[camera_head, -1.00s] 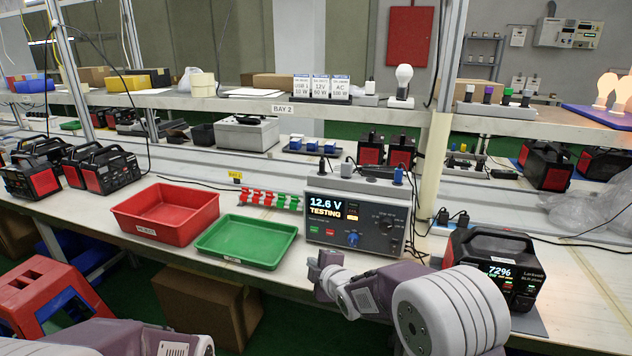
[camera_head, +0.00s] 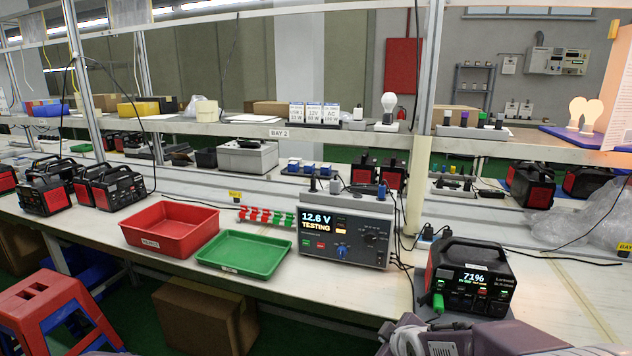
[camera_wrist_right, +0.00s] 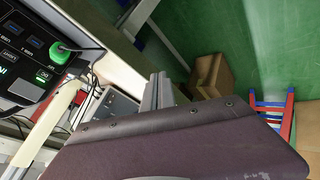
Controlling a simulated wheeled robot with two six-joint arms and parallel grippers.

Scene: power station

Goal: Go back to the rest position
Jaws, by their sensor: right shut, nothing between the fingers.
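My right arm (camera_head: 430,338) shows at the bottom right edge of the head view, low in front of the bench. Its gripper (camera_wrist_right: 158,92) shows in the right wrist view, with the fingers together and nothing between them. The gripper is apart from the power station and points past the bench edge toward the floor. My left gripper is out of view. The black and red power station (camera_head: 470,277) stands on the bench and its screen reads 71%. A green plug (camera_head: 438,302) sits in its front; the plug also shows in the right wrist view (camera_wrist_right: 62,52).
A tester (camera_head: 345,228) reading 12.6 V TESTING stands left of the station. A red bin (camera_head: 170,240) and an empty green tray (camera_head: 243,270) lie further left. A red and blue stool (camera_head: 50,305) and a cardboard box (camera_head: 205,315) are on the floor.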

